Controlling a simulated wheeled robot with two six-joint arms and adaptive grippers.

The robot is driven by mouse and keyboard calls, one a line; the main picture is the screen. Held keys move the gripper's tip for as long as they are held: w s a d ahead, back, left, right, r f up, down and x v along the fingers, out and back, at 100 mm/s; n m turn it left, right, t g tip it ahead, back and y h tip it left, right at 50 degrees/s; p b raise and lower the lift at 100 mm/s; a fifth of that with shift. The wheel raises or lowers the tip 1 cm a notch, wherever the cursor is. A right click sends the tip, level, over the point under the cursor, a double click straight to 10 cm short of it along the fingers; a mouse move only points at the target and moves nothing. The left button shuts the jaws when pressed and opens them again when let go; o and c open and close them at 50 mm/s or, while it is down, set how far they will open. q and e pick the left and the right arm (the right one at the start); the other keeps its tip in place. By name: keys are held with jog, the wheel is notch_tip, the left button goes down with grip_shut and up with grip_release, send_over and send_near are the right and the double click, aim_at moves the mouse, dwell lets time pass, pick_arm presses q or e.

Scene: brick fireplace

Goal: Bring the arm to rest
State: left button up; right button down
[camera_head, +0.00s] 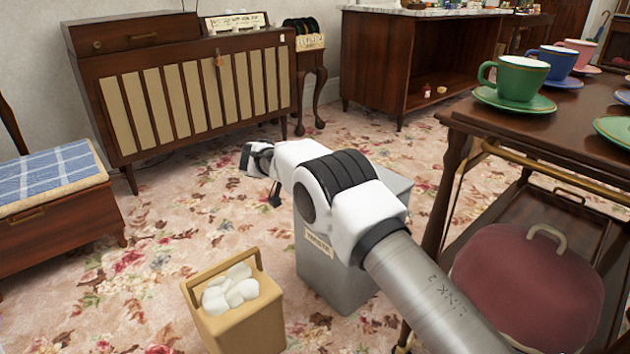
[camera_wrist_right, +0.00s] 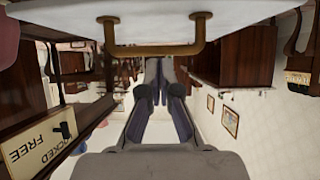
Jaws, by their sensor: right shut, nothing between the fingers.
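My right arm (camera_head: 345,200) comes in from the lower right in the head view and reaches out over the floor, bent at a white and black joint. Its far end is small and dark, and the jaws cannot be made out there. In the right wrist view my right gripper (camera_wrist_right: 158,88) points away from the camera, its two dark fingers together and empty. My left gripper is in neither view.
A grey labelled bin (camera_head: 335,280) stands partly behind my arm, beside a tan basket (camera_head: 240,325) of white lumps. A trolley (camera_head: 480,125) with cups is at right, a cabinet (camera_head: 190,90) behind. The wrist view shows a brass handle (camera_wrist_right: 152,50) and a "LOCKED/FREE" sign (camera_wrist_right: 40,150).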

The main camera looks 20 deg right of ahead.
jog(key=s+a+f+p, duration=0.2)
jog(key=a+f+p, duration=0.15)
jog(key=a, duration=0.55)
jog(key=s+d+f+n+g+y+p, duration=0.1)
jog(key=s+d+f+g+y+p, duration=0.15)
jog(key=s+f, duration=0.75)
jog(key=s+d+f+n+g+y+p, duration=0.2)
jog(key=s+d+f+g+p, duration=0.3)
jog(key=s, duration=0.8)
jog(key=s+a+f+n+y, duration=0.2)
jog(key=s+a+y, duration=0.15)
jog(key=s, duration=0.95)
jog(key=s+a+f+n+y, duration=0.25)
jog(key=s+a, duration=0.25)
jog(key=s, duration=0.8)
jog(key=s+a+r+n+t+y, duration=0.1)
jog(key=s+r+n+y, duration=0.1)
jog(key=s, duration=0.2)
jog(key=w+r+n+t+p, duration=0.1)
jog(key=w+r+n+p, duration=0.1)
jog(key=r+p, duration=1.6)
jog(key=w+r+n+t+h+p, duration=0.1)
jog(key=r+n+t+p, duration=0.1)
jog(key=r+p, duration=1.7)
jog(key=shift+w+d+r+n, duration=0.25)
jog(key=shift+w+r+n, duration=0.1)
jog(key=shift+r+n, duration=0.15)
